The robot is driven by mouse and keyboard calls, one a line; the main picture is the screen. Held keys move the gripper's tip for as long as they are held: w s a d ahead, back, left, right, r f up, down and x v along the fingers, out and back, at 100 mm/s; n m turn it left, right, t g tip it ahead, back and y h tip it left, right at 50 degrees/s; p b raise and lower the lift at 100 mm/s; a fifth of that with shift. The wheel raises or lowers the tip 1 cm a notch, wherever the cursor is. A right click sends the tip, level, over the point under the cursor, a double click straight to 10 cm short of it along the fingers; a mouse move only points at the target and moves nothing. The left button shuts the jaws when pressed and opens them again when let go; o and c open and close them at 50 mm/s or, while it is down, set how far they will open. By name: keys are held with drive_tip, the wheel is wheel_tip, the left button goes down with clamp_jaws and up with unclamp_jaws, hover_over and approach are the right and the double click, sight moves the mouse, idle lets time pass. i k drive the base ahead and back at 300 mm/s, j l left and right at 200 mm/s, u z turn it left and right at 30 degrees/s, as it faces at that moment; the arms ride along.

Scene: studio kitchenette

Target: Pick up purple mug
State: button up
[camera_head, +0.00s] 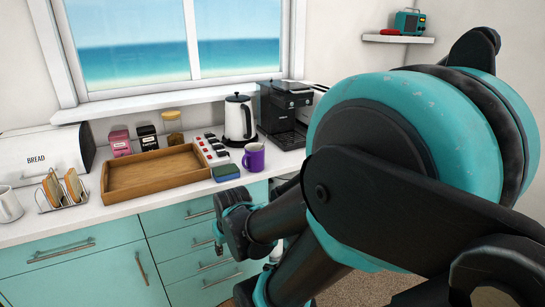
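The purple mug (254,157) stands upright on the white counter, near its front edge and right of a blue-green sponge (226,172). Its handle shows on its left side. My dark and teal arm fills the right side of the head view and reaches in front of the cabinets, below and in front of the mug. The arm is apart from the mug in the picture. I cannot clearly make out my gripper's fingers among the arm parts, nor whether they hold anything.
A wooden tray (154,191) lies left of the sponge. Behind the mug are a white kettle (238,121), a black coffee machine (285,112) and a rack of small dark-topped items (212,149). A toast rack (62,190) and bread box (45,155) stand at left.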

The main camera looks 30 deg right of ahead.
sight(254, 159)
drive_tip(key=l+z, duration=0.1)
drive_tip(key=z, duration=0.5)
drive_tip(key=j+z, duration=0.1)
